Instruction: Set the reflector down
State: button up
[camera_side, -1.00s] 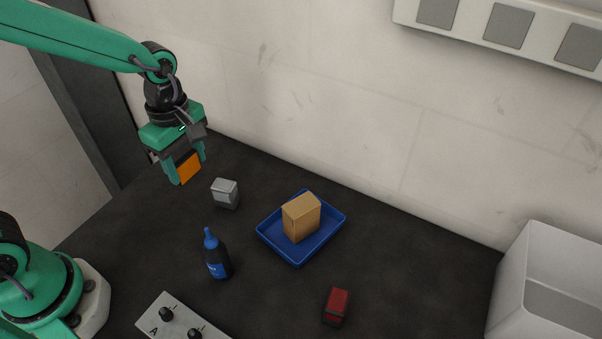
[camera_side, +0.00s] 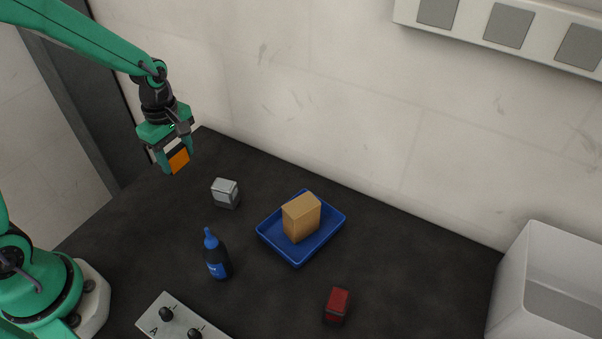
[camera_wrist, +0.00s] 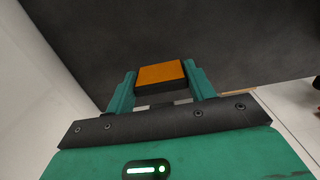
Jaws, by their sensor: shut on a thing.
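The reflector (camera_side: 179,159) is a small block with an orange face and dark sides. My gripper (camera_side: 178,163) is shut on it and holds it in the air above the far left part of the dark table. In the wrist view the reflector (camera_wrist: 160,75) sits between the two green fingers of my gripper (camera_wrist: 162,88), its orange face showing. In the side view the reflector is clear of the table and touches no other thing.
A grey-white block (camera_side: 225,193) stands near, right of and below my gripper. Beyond are a blue tray (camera_side: 297,262) holding a tan box (camera_side: 301,217), a dark blue-capped bottle (camera_side: 217,257), a red block (camera_side: 337,304), a knob panel (camera_side: 180,318) and a white bin (camera_side: 550,280). The wall (camera_side: 300,100) runs behind.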

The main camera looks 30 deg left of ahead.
jog(key=shift+w+a+f, duration=0.3)
jog(key=shift+a+f, duration=0.15)
jog(key=shift+a, duration=0.2)
jog(key=shift+f, duration=2)
jog(key=shift+f, duration=0.15)
jog(key=o, duration=1)
jog(key=shift+r, duration=0.2)
